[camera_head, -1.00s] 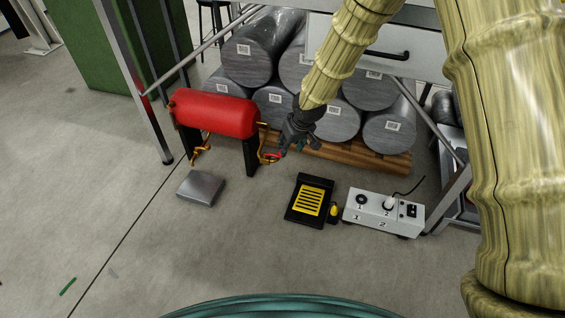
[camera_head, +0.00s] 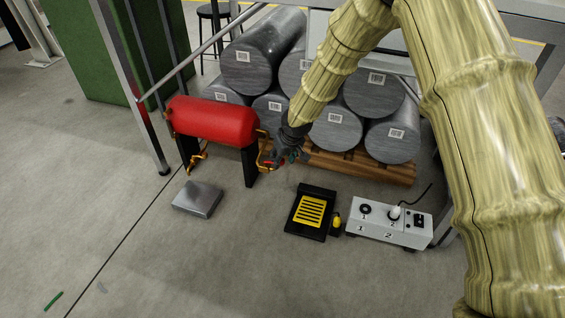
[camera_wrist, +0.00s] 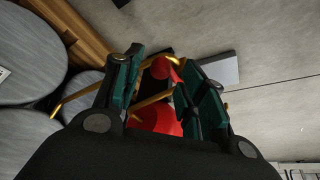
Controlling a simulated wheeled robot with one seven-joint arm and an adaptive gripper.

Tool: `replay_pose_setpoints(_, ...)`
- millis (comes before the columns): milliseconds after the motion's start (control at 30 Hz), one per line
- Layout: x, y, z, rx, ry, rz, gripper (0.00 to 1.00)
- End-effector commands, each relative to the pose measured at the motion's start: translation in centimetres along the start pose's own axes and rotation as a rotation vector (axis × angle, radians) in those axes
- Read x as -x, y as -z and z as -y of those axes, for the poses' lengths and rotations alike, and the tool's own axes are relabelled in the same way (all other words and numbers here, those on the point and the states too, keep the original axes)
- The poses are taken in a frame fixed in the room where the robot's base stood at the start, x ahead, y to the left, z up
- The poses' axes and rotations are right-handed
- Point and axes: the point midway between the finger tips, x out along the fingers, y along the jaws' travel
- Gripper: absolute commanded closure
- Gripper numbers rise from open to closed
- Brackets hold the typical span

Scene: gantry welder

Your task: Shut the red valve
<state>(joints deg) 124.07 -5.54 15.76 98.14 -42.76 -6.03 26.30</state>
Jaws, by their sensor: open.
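The red tank (camera_head: 212,122) lies on black legs, with yellow pipes (camera_head: 264,152) at its right end. A small red part, seemingly the red valve (camera_head: 267,163), shows on these pipes beside my gripper (camera_head: 283,160). In the wrist view, my gripper (camera_wrist: 162,78) has its dark green fingers spread apart. A red piece (camera_wrist: 160,69) with yellow pipe shows between them, and a larger red surface (camera_wrist: 158,118) lies lower down. I cannot tell for sure which is the valve, or whether the fingers touch it. The fingers partly hide both.
Grey cylinders (camera_head: 338,131) are stacked on a wooden pallet (camera_head: 362,167) close behind my gripper. A grey metal block (camera_head: 198,198), a black-and-yellow pad (camera_head: 311,210) and a white switch box (camera_head: 390,222) are on the floor in front.

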Motion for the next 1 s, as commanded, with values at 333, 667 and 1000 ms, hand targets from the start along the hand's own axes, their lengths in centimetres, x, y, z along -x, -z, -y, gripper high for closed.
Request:
replay_pose_setpoints(333, -1.27, 0.03, 0.01, 0.000, 0.000, 0.000, 0.59)
replay_pose_setpoints(667, -1.25, 0.02, 0.00, 0.000, 0.000, 0.000, 0.92)
replay_pose_setpoints(1000, -1.28, 0.21, -0.24, -0.009, -0.004, 0.000, 1.00)
